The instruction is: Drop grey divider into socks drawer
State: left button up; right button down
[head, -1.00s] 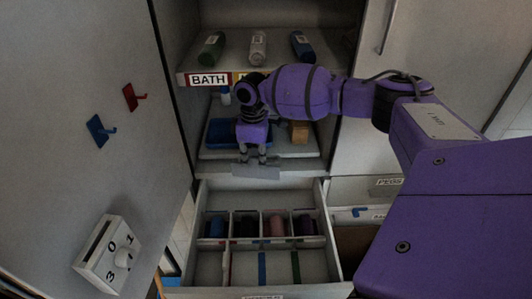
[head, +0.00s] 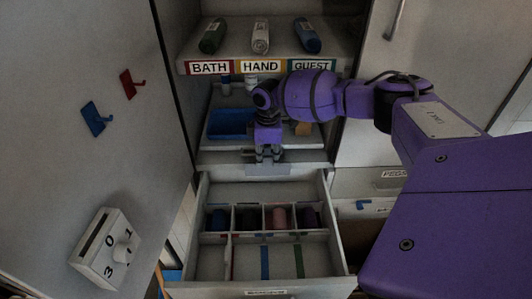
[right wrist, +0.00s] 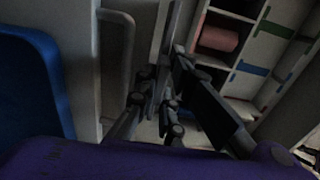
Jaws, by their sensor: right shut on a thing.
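My right gripper (head: 268,155) is shut on the grey divider (head: 268,170), a thin flat plate, over the back part of the open drawer. In the right wrist view the gripper's dark fingers (right wrist: 165,95) close on the pale divider (right wrist: 166,30), seen nearly edge-on. The socks drawer (head: 336,235) stands pulled out. Its middle row has several compartments holding rolled socks, among them a pink roll (head: 279,217) and a dark roll (head: 308,217). My left gripper is not in view.
An open door (head: 85,200) with hooks and a numbered dial stands at left. Another drawer (head: 370,182) is at right.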

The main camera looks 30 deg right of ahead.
jog(key=c, duration=1.8)
grip_release()
notch_tip(320, 180, up, 12)
